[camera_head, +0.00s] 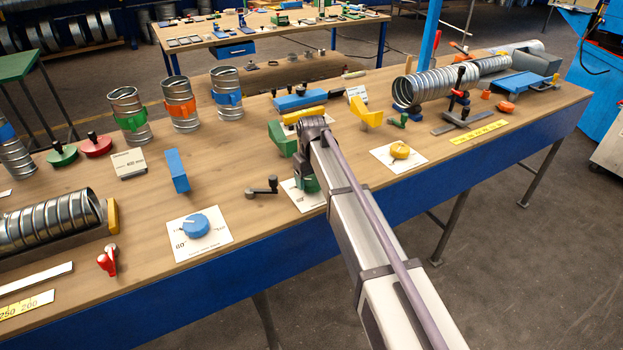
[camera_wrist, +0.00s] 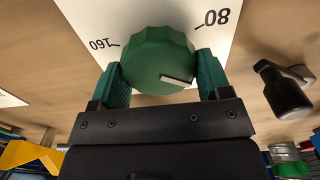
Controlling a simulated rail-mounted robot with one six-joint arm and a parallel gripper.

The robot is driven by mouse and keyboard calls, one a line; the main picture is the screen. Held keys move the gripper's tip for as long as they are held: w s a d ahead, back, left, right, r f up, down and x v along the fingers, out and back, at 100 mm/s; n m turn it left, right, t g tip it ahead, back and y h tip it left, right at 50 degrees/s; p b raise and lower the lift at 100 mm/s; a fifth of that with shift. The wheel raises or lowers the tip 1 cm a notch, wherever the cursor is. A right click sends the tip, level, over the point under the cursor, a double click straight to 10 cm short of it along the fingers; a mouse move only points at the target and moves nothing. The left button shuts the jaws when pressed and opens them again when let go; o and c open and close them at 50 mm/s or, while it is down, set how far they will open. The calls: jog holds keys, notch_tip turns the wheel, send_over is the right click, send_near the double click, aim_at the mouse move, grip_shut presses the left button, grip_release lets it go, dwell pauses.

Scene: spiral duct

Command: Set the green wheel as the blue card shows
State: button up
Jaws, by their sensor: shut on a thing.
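The green wheel (camera_wrist: 158,58) is a ribbed round knob on a white dial sheet (camera_wrist: 83,18). The sheet reads 160 on the left and 80 on the right, upside down in the wrist view. A white mark shows on the wheel's lower right, towards my palm. My gripper (camera_wrist: 159,74) is shut on the wheel, one green finger on each side. In the head view my arm covers much of the wheel, and the sheet (camera_head: 289,189) shows only in part. An upright blue slab (camera_head: 177,171) stands to the left, possibly the blue card; I see no readable marking on it.
A crank handle (camera_head: 262,187) lies close left of the dial sheet and shows in the wrist view (camera_wrist: 283,90). A green block (camera_head: 281,138) stands behind.

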aim_at(312, 181)
dwell(0.3)
jog(key=o, duration=0.9)
jog(key=shift+r, duration=0.1)
notch_tip(312, 181, up, 11)
jog(key=p, duration=1.1)
jog(key=shift+f, duration=0.2)
jog(key=shift+s+d+f+m, duration=0.1)
jog(key=shift+s+d+m, duration=1)
jog(key=shift+s+d, duration=3.05)
jog(key=shift+s+d+r+m, duration=0.1)
jog(key=shift+s+d+m, duration=1)
jog(key=shift+s+d, duration=3.05)
jog(key=shift+s+d+f+m, duration=0.1)
jog(key=shift+s+d+m, duration=1.7)
jog(key=shift+s, duration=4)
